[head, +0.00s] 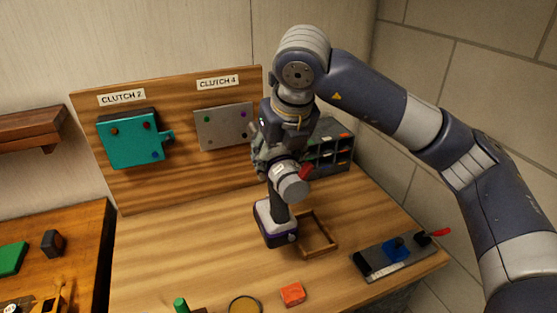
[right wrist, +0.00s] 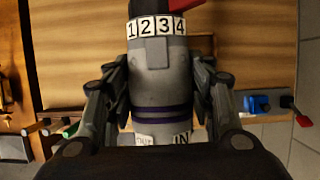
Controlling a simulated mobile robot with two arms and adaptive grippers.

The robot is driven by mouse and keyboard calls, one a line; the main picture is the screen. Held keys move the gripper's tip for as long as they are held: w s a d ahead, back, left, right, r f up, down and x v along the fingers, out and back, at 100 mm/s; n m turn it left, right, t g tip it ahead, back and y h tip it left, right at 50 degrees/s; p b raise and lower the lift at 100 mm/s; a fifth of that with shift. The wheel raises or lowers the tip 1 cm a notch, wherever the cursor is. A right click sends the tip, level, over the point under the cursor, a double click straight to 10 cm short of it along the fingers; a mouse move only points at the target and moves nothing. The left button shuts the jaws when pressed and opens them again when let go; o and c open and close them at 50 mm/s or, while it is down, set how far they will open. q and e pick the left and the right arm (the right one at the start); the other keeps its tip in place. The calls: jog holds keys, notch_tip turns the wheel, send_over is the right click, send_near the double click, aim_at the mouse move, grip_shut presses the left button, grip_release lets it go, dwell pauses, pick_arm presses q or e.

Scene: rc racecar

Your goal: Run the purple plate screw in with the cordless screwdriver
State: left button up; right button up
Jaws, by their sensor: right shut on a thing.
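The purple plate screw (head: 243,115) sits at the upper right of the grey plate (head: 222,128) under the CLUTCH 4 label on the upright board. My right gripper (head: 266,150) is in front of the board's right edge, shut on the cordless screwdriver (head: 291,187). The screwdriver's handle points down to a dark battery with a pale top. In the right wrist view the screwdriver (right wrist: 157,88) lies between both fingers, showing a 1-2-3-4 ring, a red part, purple bands and an IN label. Its bit is hidden. My left gripper is out of view.
A teal box (head: 134,140) hangs left under CLUTCH 2. A compartment rack (head: 330,148) stands behind the arm. A wooden frame (head: 318,249), a red block (head: 292,294) and a dark stand with blue and red parts (head: 375,262) are on the table. The table's left middle is clear.

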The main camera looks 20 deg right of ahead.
jog(key=shift+w+a+r, duration=0.15)
jog(key=shift+w, duration=0.6)
jog(key=shift+w+a+p, duration=0.1)
jog(key=shift+w+p, duration=0.45)
jog(key=shift+w, duration=0.05)
jog(key=shift+w+r+p, duration=0.1)
jog(key=shift+w+p, duration=0.2)
jog(key=shift+w, duration=1.3)
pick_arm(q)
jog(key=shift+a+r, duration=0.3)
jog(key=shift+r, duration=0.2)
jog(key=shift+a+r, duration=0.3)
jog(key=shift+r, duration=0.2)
pick_arm(e)
jog(key=shift+w, duration=0.15)
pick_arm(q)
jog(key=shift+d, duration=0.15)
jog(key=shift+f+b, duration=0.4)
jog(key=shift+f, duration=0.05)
